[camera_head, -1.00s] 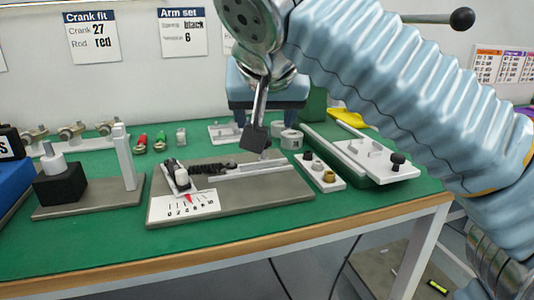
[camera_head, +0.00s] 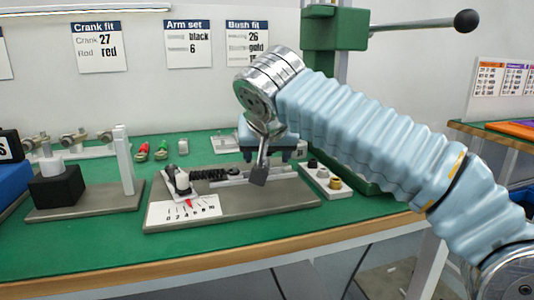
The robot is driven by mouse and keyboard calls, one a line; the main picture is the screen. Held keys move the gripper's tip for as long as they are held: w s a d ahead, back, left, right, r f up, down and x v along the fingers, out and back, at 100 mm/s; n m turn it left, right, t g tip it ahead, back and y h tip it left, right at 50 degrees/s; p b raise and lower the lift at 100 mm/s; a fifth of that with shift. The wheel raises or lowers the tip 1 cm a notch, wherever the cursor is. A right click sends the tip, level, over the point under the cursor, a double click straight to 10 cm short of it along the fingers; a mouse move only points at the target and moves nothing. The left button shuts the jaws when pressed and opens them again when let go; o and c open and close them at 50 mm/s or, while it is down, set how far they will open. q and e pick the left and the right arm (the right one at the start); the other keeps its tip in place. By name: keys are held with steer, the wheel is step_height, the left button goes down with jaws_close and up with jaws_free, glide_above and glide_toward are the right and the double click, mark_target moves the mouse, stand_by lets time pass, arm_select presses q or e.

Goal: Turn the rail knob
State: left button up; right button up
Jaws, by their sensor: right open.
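The rail fixture is a grey plate (camera_head: 240,208) on the green bench, with a pale rail (camera_head: 250,181) and a black coiled part (camera_head: 207,175) along it. At its left end is a white part (camera_head: 182,182) with dark tips. Below that part are a red pointer (camera_head: 188,203) and a white numbered scale (camera_head: 183,213). I cannot tell which part is the rail knob. My right gripper (camera_head: 261,172) points down at the rail's right portion and hides some of it. It is open with nothing seen in it; I cannot tell whether it touches the rail. My left gripper is out of view.
A black block with a white cylinder (camera_head: 54,183) and a white post (camera_head: 124,160) stand on a base to the left. A white tray with small knobs (camera_head: 327,182) lies right of the plate. A green press (camera_head: 335,28) with a lever stands behind. The front strip is clear.

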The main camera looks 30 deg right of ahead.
steer(key=shift+c, duration=0.4)
steer(key=c, duration=0.9)
steer(key=shift+n, duration=0.3)
steer(key=o, duration=1)
steer(key=p+v, duration=0.4)
steer(key=v, duration=1)
steer(key=shift+d, duration=0.2)
